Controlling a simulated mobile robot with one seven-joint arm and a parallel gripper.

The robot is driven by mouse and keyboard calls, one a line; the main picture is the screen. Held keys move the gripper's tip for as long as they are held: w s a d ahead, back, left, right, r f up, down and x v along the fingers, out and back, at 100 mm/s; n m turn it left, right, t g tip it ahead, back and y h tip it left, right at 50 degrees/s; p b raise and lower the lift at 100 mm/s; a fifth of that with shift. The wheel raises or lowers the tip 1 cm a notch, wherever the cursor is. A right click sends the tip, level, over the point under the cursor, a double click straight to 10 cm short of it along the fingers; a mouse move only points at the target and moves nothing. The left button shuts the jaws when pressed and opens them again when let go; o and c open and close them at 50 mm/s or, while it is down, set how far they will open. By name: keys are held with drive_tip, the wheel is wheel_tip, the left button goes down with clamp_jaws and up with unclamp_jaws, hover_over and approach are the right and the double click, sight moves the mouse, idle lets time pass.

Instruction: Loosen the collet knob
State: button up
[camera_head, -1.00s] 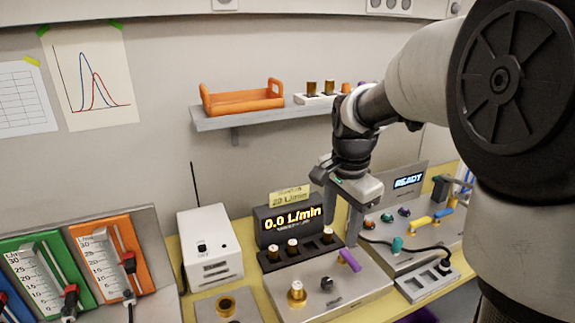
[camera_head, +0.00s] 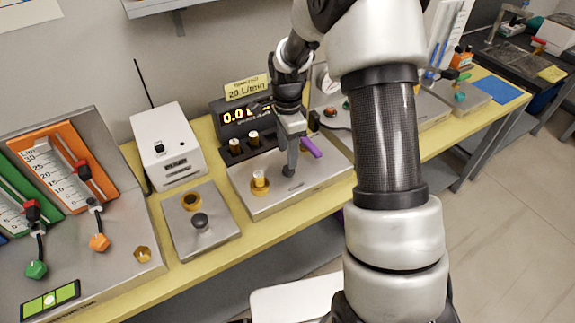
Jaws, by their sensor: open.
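A grey metal panel (camera_head: 255,204) on the yellow bench carries a brass fitting with a pale top (camera_head: 259,181), a small dark knob (camera_head: 288,171) and a purple lever (camera_head: 311,147). The dark knob looks like the collet knob, but no label is readable. My gripper (camera_head: 291,163) points down over this panel, open, with its fingers at or just above the dark knob. The near finger partly covers the knob, so I cannot tell whether they touch. The brass fitting stands to the left of my gripper, and the purple lever is close on its right.
A display (camera_head: 240,115) behind the panel is partly covered by my arm. Pale-topped brass pieces (camera_head: 253,138) stand before it. Flow meters (camera_head: 65,165) stand further left.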

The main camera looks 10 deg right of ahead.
sight(288, 172)
wheel_tip(288, 172, down, 6)
drive_tip(key=shift+f, duration=0.1)
drive_tip(key=shift+c, duration=0.3)
drive_tip(key=c, duration=1)
